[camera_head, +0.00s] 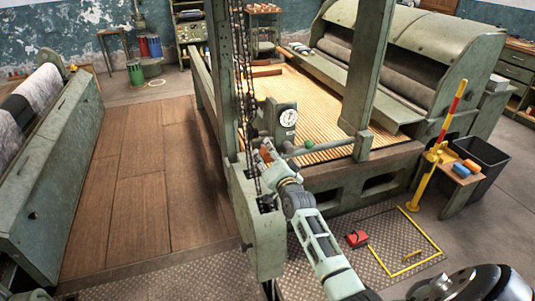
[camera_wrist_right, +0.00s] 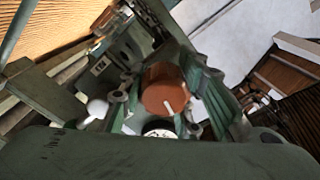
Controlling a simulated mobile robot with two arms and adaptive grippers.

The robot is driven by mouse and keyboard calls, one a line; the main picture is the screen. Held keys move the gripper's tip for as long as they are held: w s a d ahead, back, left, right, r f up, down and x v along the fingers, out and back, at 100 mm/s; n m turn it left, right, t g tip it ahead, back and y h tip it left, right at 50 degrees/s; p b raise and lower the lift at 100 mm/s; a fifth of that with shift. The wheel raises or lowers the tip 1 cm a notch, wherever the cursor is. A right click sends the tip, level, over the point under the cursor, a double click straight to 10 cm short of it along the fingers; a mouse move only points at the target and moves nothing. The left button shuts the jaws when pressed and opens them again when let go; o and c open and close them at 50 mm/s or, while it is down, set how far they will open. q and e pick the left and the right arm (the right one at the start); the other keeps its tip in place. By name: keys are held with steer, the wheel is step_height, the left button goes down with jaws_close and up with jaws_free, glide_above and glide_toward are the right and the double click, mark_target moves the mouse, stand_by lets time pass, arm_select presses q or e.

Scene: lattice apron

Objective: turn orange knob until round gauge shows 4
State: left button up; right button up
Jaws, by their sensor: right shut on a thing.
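The orange knob (camera_wrist_right: 165,86) is in the middle of the right wrist view, with a pale mark on its face. In the head view only a small orange patch (camera_head: 266,155) shows beside my gripper. My right gripper (camera_head: 269,152) is at the machine's front post, shut on the orange knob, with its fingers on either side of it. The round gauge (camera_head: 290,118) is a white dial in a green housing just above and right of the gripper. It shows partly below the knob in the wrist view (camera_wrist_right: 158,132). Its needle is too small to read. My left gripper is not in view.
A lever with a green ball (camera_head: 309,145) is just right of the gripper. Chains (camera_head: 246,100) hang by the post. A yellow-and-red post (camera_head: 430,160) stands at right. The wooden floor at left is clear.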

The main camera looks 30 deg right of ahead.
steer(key=shift+s+f+n, duration=0.1)
steer(key=shift+f+n, duration=0.4)
steer(key=shift+n, duration=0.6)
steer(key=o, duration=1.1)
steer(key=shift+c, duration=0.2)
steer(key=shift+d+r, duration=0.1)
steer(key=shift+r, duration=0.25)
steer(key=v, duration=1.2)
